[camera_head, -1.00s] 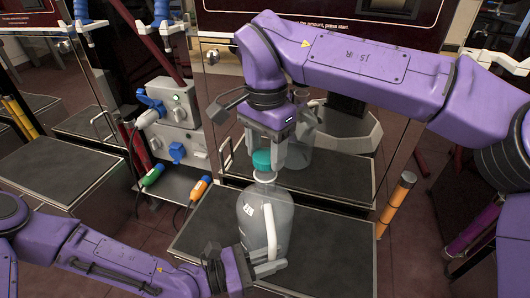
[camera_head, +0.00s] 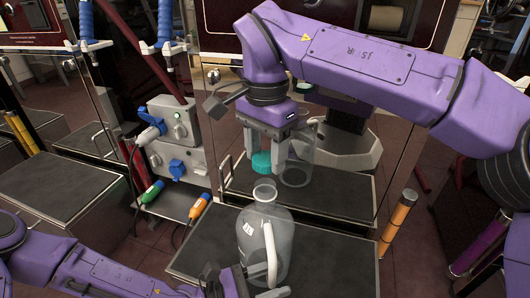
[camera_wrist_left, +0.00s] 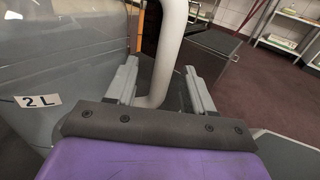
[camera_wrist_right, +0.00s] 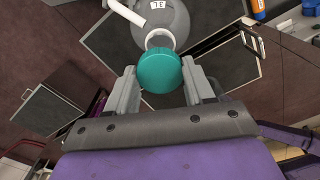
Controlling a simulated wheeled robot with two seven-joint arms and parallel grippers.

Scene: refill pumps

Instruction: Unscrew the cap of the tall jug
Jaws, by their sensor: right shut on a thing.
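The tall clear jug (camera_head: 262,225) with a white handle (camera_head: 271,255) stands upright on a dark platform, and its neck (camera_head: 264,192) is open. My right gripper (camera_head: 267,160) is shut on the teal cap (camera_head: 261,163) and holds it a little above the neck, apart from it. The right wrist view also shows the cap (camera_wrist_right: 160,70) at the fingertips. My left gripper (camera_head: 257,284) is low beside the jug. In the left wrist view its fingers stand apart on both sides of the handle (camera_wrist_left: 168,55), with a gap visible.
A shiny panel (camera_head: 222,130) stands behind the platform (camera_head: 205,250) and appears to mirror the jug. Left are a grey box (camera_head: 174,125), a green-handled (camera_head: 152,192) and an orange-handled tool (camera_head: 199,207).

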